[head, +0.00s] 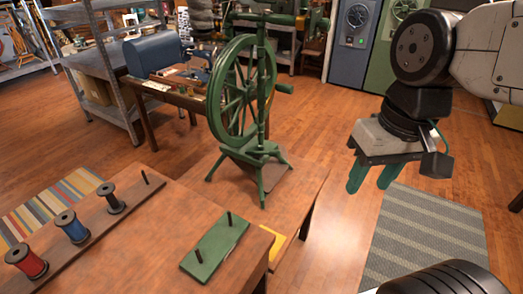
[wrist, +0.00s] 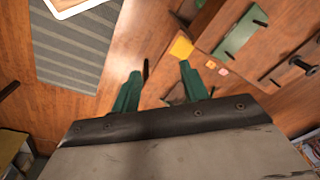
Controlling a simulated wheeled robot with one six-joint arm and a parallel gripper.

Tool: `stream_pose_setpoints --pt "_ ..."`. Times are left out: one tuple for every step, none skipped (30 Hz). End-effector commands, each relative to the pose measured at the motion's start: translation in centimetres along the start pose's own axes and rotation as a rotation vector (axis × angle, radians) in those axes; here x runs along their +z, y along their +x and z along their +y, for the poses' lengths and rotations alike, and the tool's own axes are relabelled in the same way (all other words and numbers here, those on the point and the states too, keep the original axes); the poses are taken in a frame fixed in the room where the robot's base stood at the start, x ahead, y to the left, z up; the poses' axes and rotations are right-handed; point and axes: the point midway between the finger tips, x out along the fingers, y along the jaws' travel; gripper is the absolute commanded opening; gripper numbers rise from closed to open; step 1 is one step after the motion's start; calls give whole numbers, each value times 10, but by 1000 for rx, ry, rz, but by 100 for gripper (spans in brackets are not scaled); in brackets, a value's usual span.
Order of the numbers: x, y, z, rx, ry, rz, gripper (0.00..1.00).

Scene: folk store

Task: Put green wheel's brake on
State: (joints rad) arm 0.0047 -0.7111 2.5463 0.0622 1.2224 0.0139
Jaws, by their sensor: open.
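A green spinning wheel (head: 240,95) stands upright on a low wooden table (head: 299,186) in the middle of the head view. It has a spoked wheel, a tall post and splayed feet. Which part is its brake I cannot tell. My gripper (head: 371,178) hangs to the right of the wheel, clear of it, over the floor near a grey rug. Its green fingers are apart and empty, pointing down. In the wrist view the two fingers (wrist: 158,82) show spread, with floor and table edges beyond. The spinning wheel is not clearly visible there.
A nearer wooden table (head: 150,222) holds a green plate (head: 215,247) with pegs and a rack with red, blue and dark spools (head: 73,227). A yellow sheet (head: 277,243) lies beside it. A metal shelf (head: 110,75) stands at back left. Floor around the grey striped rug (head: 425,240) is open.

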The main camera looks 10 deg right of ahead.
Motion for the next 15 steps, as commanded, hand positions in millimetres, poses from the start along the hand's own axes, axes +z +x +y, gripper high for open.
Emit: stream_pose_setpoints --pt "-6 4 -8 -38 20 -29 44" --pt "-10 7 -12 -66 41 -45 44" --pt "-17 10 -19 -107 74 -68 44" --pt "-23 12 -24 -142 103 -86 44" --pt "-29 15 -28 -178 134 -105 44" --pt "-38 19 -35 -226 176 -131 44" --pt "-46 22 -40 -263 210 -148 44" --pt "-53 25 -44 -298 243 -165 44" --pt "-63 29 -50 -345 288 -187 44" --pt "-71 32 -54 -379 324 -203 44" --pt "-80 34 -58 -414 360 -218 44" --pt "-91 39 -62 -458 408 -240 44" --pt "-100 43 -66 -492 446 -255 44" --pt "-109 46 -68 -525 485 -269 44" --pt "-121 51 -71 -568 537 -288 44"
